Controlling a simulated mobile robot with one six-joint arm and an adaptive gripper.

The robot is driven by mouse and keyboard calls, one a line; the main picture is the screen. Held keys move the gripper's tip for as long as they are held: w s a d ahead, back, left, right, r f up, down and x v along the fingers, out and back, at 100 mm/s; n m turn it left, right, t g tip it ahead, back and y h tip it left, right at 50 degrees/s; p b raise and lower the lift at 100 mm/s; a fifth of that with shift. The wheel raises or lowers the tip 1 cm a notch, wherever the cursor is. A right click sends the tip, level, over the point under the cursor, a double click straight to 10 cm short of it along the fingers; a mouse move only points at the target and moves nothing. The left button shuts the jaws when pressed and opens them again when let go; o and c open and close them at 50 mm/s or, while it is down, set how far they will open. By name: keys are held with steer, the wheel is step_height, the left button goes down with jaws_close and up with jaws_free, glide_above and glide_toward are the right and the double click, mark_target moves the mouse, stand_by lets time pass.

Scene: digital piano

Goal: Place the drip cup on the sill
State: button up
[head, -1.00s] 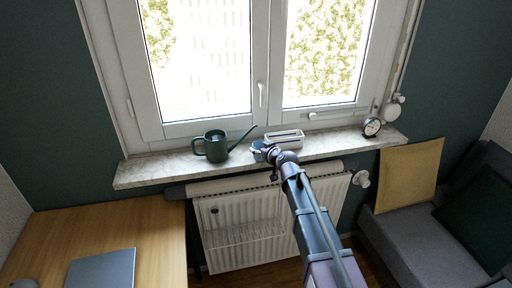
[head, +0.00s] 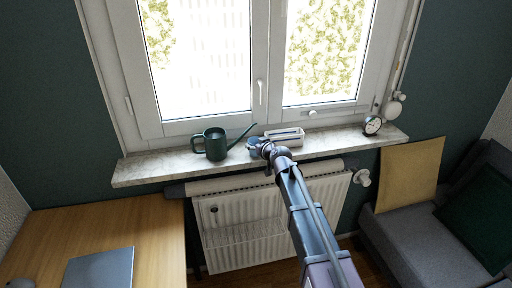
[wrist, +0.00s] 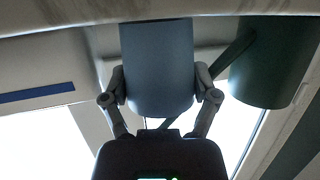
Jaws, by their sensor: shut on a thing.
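The drip cup (wrist: 158,70) is a blue-grey cylinder. In the wrist view, which looks upside down, my gripper (wrist: 160,88) has a finger on each side of it and is shut on it. In the head view the cup (head: 252,143) is small and partly hidden by my gripper (head: 257,147), over the pale stone sill (head: 160,167). The cup is just right of the watering can. I cannot tell whether the cup touches the sill. The sill also shows along the top of the wrist view (wrist: 60,18).
A dark green watering can (head: 215,146) stands left of the cup, its spout reaching toward it. A white box with a blue stripe (head: 285,136) is close on the right. A clock (head: 372,125) stands at the sill's right end. The window (head: 200,60) is behind.

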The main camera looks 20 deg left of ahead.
steer(key=shift+f, duration=0.2)
steer(key=o, duration=0.9)
steer(key=shift+r, duration=0.1)
steer(key=shift+r, duration=0.15)
steer(key=shift+s+d+r, duration=0.1)
steer(key=shift+s+d, duration=0.05)
steer(key=p+v, duration=0.3)
steer(key=v, duration=0.8)
steer(key=shift+s+d+p, duration=0.1)
steer(key=shift+d+p, duration=0.15)
steer(key=shift+p, duration=0.05)
